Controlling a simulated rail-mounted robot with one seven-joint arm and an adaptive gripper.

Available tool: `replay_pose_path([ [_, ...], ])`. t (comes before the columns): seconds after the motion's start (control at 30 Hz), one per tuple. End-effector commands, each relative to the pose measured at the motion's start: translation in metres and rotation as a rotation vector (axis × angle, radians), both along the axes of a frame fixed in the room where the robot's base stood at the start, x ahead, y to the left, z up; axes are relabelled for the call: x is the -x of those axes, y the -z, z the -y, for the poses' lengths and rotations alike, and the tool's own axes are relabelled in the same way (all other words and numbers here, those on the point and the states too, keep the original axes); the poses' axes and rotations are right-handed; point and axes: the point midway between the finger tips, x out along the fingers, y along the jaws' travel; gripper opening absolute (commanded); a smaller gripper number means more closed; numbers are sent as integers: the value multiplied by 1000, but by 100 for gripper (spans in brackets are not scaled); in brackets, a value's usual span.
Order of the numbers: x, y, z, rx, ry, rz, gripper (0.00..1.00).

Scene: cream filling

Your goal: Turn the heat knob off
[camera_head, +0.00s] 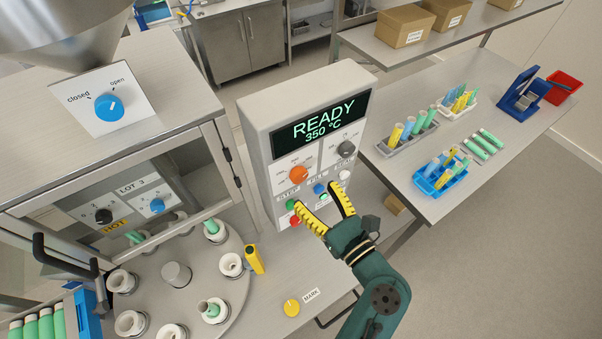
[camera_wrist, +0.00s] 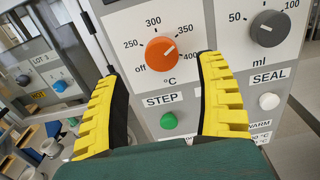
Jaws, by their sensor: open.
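The orange heat knob (camera_head: 298,174) is on the left of the upright panel's front. In the wrist view the knob (camera_wrist: 161,54) has a scale marked off, 250, 300, 350 and 400 °C. Its white line points up and right, toward the 350 side. The display (camera_head: 321,119) reads READY 350 °C. My gripper (camera_head: 315,196) is open and empty in front of the panel, below the knob in the head view. In the wrist view the knob lies between and beyond the two yellow-ridged fingers, apart from them.
A grey ml knob (camera_wrist: 269,29) is right of the heat knob. A green STEP button (camera_wrist: 168,121) and a white SEAL button (camera_wrist: 269,101) lie below. The carousel (camera_head: 178,300) with several cups stands at left.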

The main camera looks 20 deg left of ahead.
Motion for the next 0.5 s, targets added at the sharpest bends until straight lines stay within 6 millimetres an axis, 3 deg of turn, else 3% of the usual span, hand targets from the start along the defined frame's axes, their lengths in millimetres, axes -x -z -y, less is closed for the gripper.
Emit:
replay_pose_path([
  [0.2,-25,-2,-40,0,-3,0,72],
  [0.5,-36,1,-54,1,1,0,72],
])
